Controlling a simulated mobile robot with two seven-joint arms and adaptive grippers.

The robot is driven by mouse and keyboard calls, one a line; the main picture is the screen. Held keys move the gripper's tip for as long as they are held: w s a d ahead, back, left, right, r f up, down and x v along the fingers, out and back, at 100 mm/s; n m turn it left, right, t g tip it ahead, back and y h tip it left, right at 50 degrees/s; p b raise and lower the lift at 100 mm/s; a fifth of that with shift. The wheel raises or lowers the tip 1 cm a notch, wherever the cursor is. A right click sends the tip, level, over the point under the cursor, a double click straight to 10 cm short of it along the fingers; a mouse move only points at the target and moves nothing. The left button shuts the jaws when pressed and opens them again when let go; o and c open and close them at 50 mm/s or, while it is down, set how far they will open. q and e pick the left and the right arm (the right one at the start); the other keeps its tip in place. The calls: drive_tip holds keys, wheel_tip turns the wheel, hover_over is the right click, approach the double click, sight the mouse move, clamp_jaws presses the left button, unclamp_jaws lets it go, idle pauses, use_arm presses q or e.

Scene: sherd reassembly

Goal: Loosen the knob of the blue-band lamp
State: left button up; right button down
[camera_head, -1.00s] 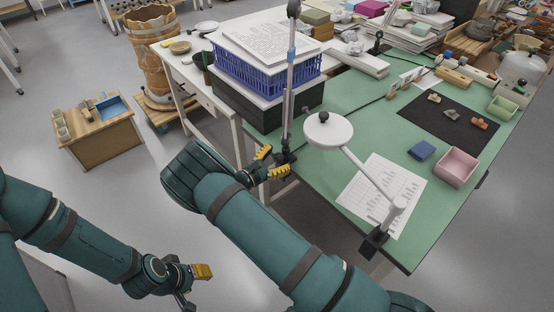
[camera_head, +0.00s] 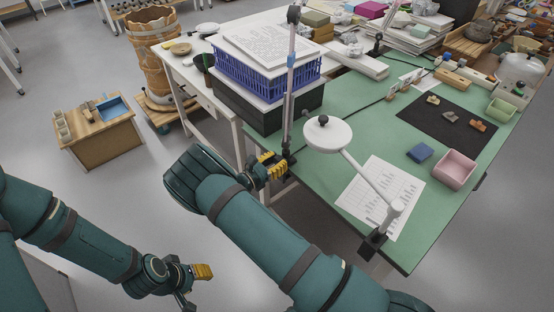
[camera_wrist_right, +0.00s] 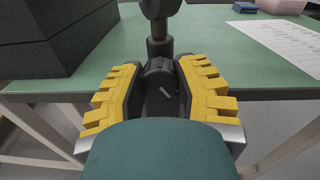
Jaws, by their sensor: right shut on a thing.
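The blue-band lamp (camera_head: 290,95) stands at the near left edge of the green table, its upright arm carrying a blue band. Its dark clamp base with the knob is low at the edge. My right gripper (camera_head: 271,165) is shut on the knob. In the right wrist view the dark knob (camera_wrist_right: 161,92) sits between the yellow finger pads, with the lamp post (camera_wrist_right: 159,40) rising just behind it. The fingers hide part of the knob in the head view. My left gripper (camera_head: 196,284) hangs low at left, away from the table, fingers apart and empty.
A second, white-headed lamp (camera_head: 328,134) is clamped at the table's near edge. A black box (camera_head: 262,104) under a blue crate (camera_head: 262,80) stands close behind the blue-band lamp. A pink box (camera_head: 455,170) and a blue block (camera_head: 420,152) lie to the right.

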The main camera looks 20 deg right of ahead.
idle(0.3)
drive_tip(key=c, duration=0.6)
unclamp_jaws()
drive_tip(key=v, duration=1.2)
drive_tip(key=shift+d, duration=0.1)
